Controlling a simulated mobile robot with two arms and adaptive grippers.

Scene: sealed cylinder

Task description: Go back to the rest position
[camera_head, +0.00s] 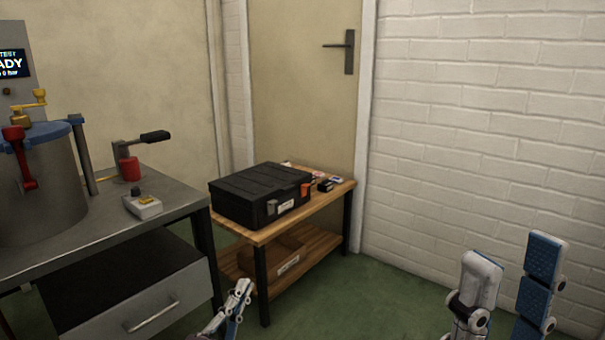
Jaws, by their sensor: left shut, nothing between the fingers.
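My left gripper (240,294) shows at the bottom of the head view, left of centre, in front of the low wooden table. Its fingers are together and hold nothing. My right gripper (514,256) shows at the bottom right, in front of the white brick wall. Its two fingers stand upright and apart, with nothing seen between them. Most of both arms is out of frame.
A grey workbench (178,190) at the left bears a large metal cylinder (48,190), a clamp (128,160) and a small device (142,206). A black case (258,190) stands on the wooden table (334,194). Green floor (375,300) is clear between my grippers.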

